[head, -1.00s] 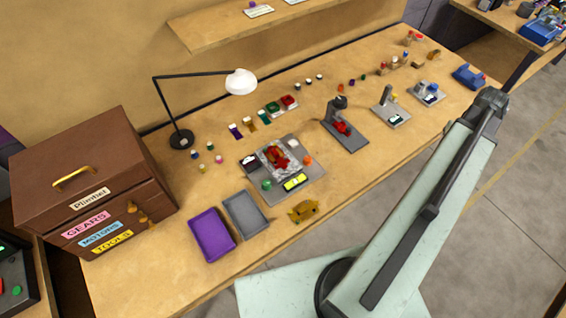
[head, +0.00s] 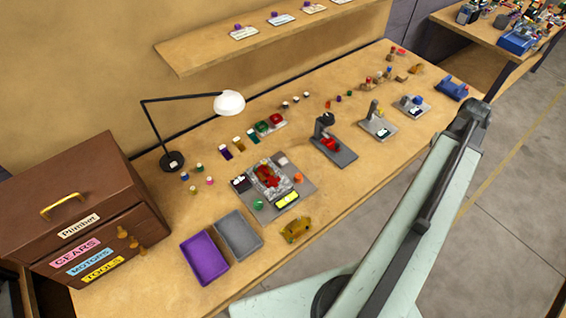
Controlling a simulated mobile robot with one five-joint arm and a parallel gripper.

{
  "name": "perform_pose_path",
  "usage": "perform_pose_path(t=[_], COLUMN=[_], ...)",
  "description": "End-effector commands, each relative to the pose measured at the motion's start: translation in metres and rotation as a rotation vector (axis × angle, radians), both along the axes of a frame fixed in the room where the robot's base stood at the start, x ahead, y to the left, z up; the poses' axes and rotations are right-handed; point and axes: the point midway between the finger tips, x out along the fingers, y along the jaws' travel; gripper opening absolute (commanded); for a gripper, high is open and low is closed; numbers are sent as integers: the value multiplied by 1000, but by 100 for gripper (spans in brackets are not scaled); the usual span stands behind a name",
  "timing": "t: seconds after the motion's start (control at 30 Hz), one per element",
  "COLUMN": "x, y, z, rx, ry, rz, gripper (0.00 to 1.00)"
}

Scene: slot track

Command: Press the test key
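I cannot tell for sure which part is the test key. A grey plate (head: 307,190) on the bench carries a silver block with a red part (head: 268,177), a green knob (head: 258,205), an orange knob (head: 298,178), a white knob and a yellow display (head: 287,199). Behind it lies a small tray with a green and a red round piece (head: 275,119). My arm rises at the right of the head view, and its gripper is not in view.
A brown tool chest (head: 70,205) stands at the left. A purple tray (head: 204,258) and a grey tray (head: 239,235) lie near the front edge, beside a yellow-brown car body (head: 296,229). A black lamp (head: 172,161) and a dark press (head: 333,142) stand on the bench.

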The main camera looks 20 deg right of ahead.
Motion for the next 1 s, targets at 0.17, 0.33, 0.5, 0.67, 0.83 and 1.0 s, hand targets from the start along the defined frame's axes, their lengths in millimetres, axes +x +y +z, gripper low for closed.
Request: perform_pose_path(t=[0.17,0.33,0.5,0.67,0.83,1.0], x=[0,0,0,0,0,0], y=[0,0,0,0,0,0], z=[0,0,0,0,0,0], rx=[0,0,0,0,0,0], ry=[0,0,0,0,0,0], rz=[0,0,0,0,0,0], gripper=[0,0,0,0,0,0])
